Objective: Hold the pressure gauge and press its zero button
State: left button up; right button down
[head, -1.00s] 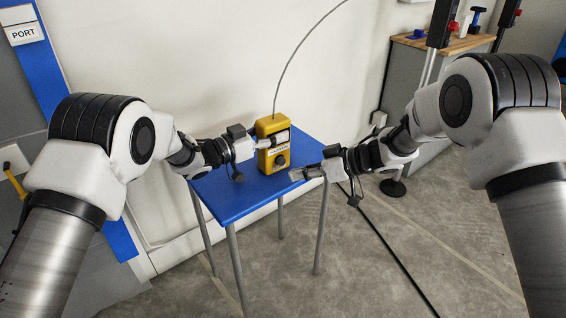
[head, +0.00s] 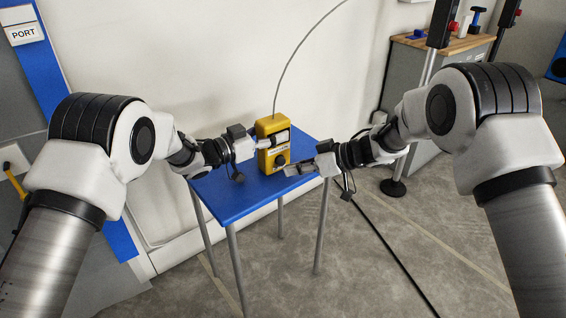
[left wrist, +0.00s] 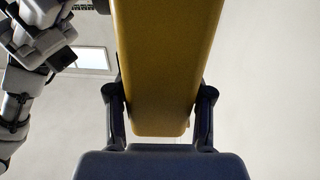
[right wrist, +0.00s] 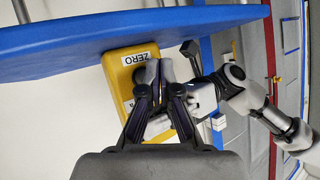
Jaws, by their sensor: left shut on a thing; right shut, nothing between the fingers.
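The yellow pressure gauge (head: 267,128) stands upright at the back of the blue table (head: 228,201), with a thin cable rising from its top. A label and a dark round part (head: 280,160) are on its front. My left gripper (head: 259,144) is shut on the gauge's body; in the left wrist view the yellow casing (left wrist: 166,60) sits between its fingers. My right gripper (head: 289,170) is shut and empty, its tips close in front of the gauge's lower front.
The table's front left surface is bare. A wall is close behind the table. A black line runs along the floor.

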dwell(0.7)
jog(key=shift+w+a, duration=0.2)
jog(key=shift+w, duration=0.15)
jog(key=shift+w+a, duration=0.3)
jog(key=shift+w, duration=0.15)
dwell(0.6)
jog(key=shift+s+d, duration=0.55)
jog(key=shift+s, duration=0.25)
jog(key=s+d, duration=0.1)
jog(key=s, duration=0.1)
jog(key=s+d, duration=0.1)
jog(key=s, duration=0.1)
jog(key=shift+s+d, duration=0.1)
jog(key=shift+d, duration=0.25)
dwell(0.5)
